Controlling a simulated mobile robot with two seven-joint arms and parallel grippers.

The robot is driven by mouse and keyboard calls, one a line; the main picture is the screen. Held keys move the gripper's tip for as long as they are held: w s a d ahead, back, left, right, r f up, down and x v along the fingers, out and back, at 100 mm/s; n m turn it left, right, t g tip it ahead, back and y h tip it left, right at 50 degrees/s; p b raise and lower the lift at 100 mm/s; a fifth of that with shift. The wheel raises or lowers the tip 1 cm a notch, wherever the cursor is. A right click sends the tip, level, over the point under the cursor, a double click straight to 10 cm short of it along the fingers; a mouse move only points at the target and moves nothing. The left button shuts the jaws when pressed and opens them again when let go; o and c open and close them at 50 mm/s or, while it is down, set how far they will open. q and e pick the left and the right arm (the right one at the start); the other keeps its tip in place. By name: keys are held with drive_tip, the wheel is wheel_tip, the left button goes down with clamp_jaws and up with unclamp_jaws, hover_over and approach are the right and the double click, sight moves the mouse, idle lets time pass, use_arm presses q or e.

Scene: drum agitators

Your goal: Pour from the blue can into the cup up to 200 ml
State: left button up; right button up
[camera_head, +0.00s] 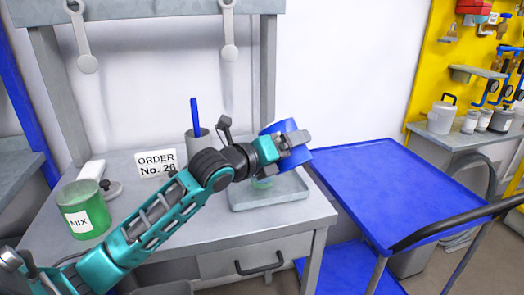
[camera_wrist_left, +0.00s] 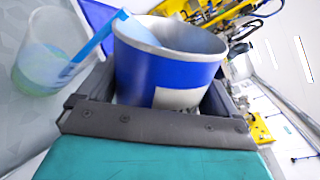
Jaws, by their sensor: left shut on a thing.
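My left gripper (camera_head: 292,148) is shut on the blue can (camera_head: 283,127) and holds it tilted above the grey tray. In the left wrist view the blue can (camera_wrist_left: 138,72) sits between the jaws (camera_wrist_left: 160,115), with part of a white label showing. A light-blue stream (camera_wrist_left: 95,42) runs from its rim to the clear cup (camera_wrist_left: 45,35). The cup holds some green liquid low down; its level against any marks is not readable. In the head view the cup (camera_head: 262,183) stands on the tray, mostly hidden by my gripper. My right gripper is not in view.
The grey tray (camera_head: 290,196) lies on the grey bench. A green MIX can (camera_head: 84,212), an ORDER No. 26 sign (camera_head: 157,163) and a grey holder with a blue stick (camera_head: 195,118) stand left of it. A blue cart (camera_head: 385,190) is at the right.

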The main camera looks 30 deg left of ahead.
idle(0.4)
use_arm(q)
drive_tip(key=shift+r+n+p, duration=0.55)
drive_tip(key=shift+n+p, duration=0.05)
drive_tip(key=shift+n, duration=0.3)
idle(1.7)
drive_tip(key=shift+f+m+b, duration=0.6)
drive_tip(key=shift+f+b, duration=0.2)
drive_tip(key=shift+b, duration=0.1)
drive_tip(key=shift+r+m+p, duration=0.45)
drive_tip(key=shift+m, duration=0.15)
drive_tip(key=shift+d, duration=0.1)
drive_tip(key=shift+m, duration=0.3)
